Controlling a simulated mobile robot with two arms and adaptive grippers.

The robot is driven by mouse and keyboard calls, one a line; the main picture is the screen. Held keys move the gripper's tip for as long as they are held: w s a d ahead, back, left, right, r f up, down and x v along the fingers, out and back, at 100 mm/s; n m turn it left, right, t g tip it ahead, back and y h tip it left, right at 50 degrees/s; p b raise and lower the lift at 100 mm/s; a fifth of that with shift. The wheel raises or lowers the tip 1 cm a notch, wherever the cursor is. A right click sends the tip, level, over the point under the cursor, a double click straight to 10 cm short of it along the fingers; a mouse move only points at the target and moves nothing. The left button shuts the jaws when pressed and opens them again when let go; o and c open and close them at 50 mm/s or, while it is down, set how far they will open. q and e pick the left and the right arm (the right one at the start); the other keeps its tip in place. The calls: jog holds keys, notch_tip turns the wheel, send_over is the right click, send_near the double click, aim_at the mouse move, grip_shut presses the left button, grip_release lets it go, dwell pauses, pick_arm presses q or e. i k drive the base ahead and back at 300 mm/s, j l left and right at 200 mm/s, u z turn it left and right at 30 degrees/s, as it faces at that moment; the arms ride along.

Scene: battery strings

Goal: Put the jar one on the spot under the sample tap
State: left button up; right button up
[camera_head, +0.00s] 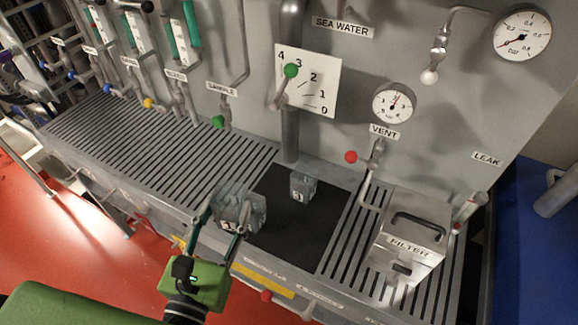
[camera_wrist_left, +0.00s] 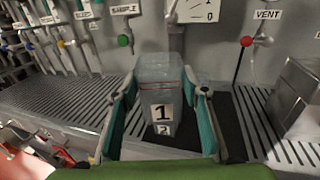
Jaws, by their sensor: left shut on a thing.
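A clear jar labelled 1 (camera_head: 252,210) is between the fingers of my left gripper (camera_head: 222,218), near the front left of the dark mat. In the left wrist view the jar (camera_wrist_left: 160,85) is upright, with a finger on each side of my shut gripper (camera_wrist_left: 162,90). A second, partial label shows under its 1; I cannot tell if it belongs to another jar. The sample tap with its green knob (camera_head: 219,122) is on the back wall, up and left of the jar. It also shows in the left wrist view (camera_wrist_left: 124,40). No marked spot is discernible below it. My right gripper is not in view.
Another clear jar (camera_head: 303,185) stands on the dark mat (camera_head: 290,235). The slatted bench (camera_head: 150,135) left of the mat looks clear. A metal filter box (camera_head: 410,240) stands at the right. Pipes and the red vent knob (camera_head: 351,157) stick out from the wall.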

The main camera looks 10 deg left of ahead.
aim_at(237, 170)
jog(key=j+z, duration=0.35)
jog(key=z, duration=0.15)
jog(key=k+j+z, duration=0.1)
jog(key=j+z, duration=0.35)
jog(key=k+j+z, duration=0.1)
jog(key=j+z, duration=0.15)
jog(key=z, duration=0.25)
jog(key=k+j+z, duration=0.2)
jog(key=z, duration=0.25)
jog(key=k+j+z, duration=0.25)
jog(key=k+j, duration=0.8)
jog(key=k, duration=0.15)
